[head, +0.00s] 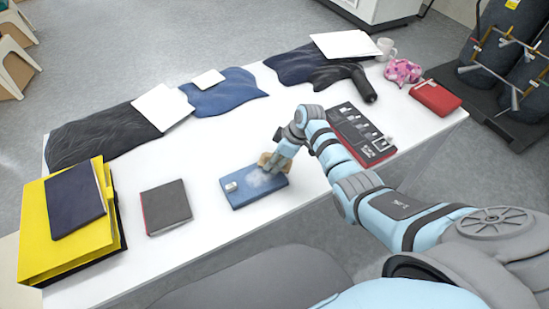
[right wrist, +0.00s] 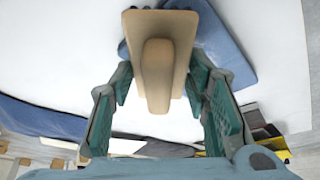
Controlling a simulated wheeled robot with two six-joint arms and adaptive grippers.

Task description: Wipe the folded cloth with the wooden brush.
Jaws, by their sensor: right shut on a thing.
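The folded blue cloth (head: 244,199) lies flat near the front middle of the white table. It has a pale, powdery patch near its centre and a small white item on its left end. My right gripper (head: 273,167) is shut on the wooden brush (head: 264,158) at the cloth's back right edge. In the right wrist view, the brush (right wrist: 158,55) sits between the teal fingers, its handle towards the camera, with the blue cloth (right wrist: 228,50) partly hidden behind it. My left gripper is out of view.
A dark notebook (head: 166,207) and a yellow binder (head: 45,251) lie left of the cloth. A black and red case (head: 350,128) lies to the right. Dark garments (head: 100,135), a mug (head: 386,47) and a red pouch (head: 436,97) line the back and right. Clear table surrounds the cloth.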

